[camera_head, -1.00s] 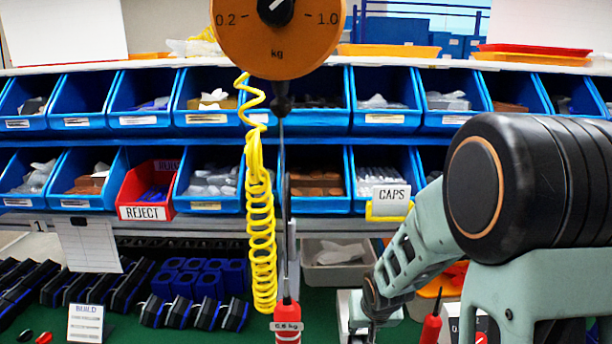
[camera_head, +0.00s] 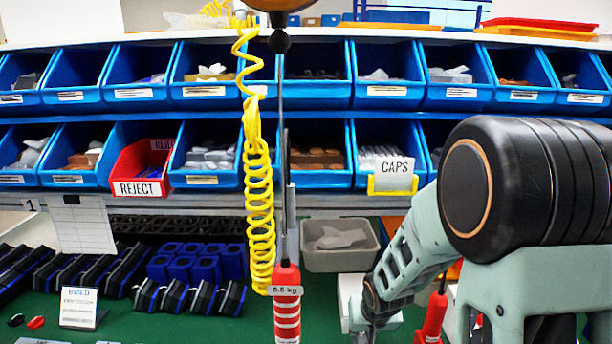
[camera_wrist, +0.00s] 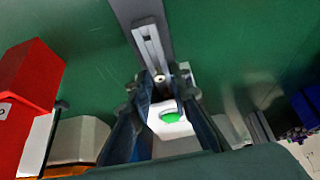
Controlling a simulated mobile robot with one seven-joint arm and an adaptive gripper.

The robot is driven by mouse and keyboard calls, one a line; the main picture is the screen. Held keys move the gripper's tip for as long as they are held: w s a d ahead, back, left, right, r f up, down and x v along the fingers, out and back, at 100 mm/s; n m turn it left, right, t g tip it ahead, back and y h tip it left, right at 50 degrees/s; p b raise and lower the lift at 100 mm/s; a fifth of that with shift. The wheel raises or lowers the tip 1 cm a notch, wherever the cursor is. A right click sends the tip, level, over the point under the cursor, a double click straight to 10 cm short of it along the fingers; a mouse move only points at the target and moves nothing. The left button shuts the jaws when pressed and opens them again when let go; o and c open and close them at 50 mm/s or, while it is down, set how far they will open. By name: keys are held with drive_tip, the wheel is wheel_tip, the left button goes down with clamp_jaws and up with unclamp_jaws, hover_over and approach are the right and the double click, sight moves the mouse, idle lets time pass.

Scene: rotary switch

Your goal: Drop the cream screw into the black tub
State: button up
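My gripper (camera_wrist: 165,85) shows in the wrist view, its two dark fingers pointing away over the green bench. A small cream round piece (camera_wrist: 158,77), possibly the cream screw, shows between or just beyond the fingertips. I cannot tell whether the fingers touch it. A white block with a green opening (camera_wrist: 172,117) shows between the fingers, nearer the palm. In the head view my arm reaches down at the right, and the fingertips are hidden or too small to make out. I cannot pick out the black tub in either view.
A grey bin (camera_head: 340,257) stands at the bench's back, left of my arm. A hanging red weight (camera_head: 287,305) and yellow coiled cord (camera_head: 260,210) are in front. Blue parts bins and a red REJECT bin (camera_head: 140,170) line the back.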

clamp_jaws()
drive_tip(key=shift+r+p, duration=1.15)
drive_tip(key=shift+r, duration=0.35)
drive_tip(key=shift+r, duration=0.3)
drive_tip(key=p+v, duration=1.4)
drive_tip(key=shift+s, duration=0.45)
drive_tip(key=shift+r, duration=0.1)
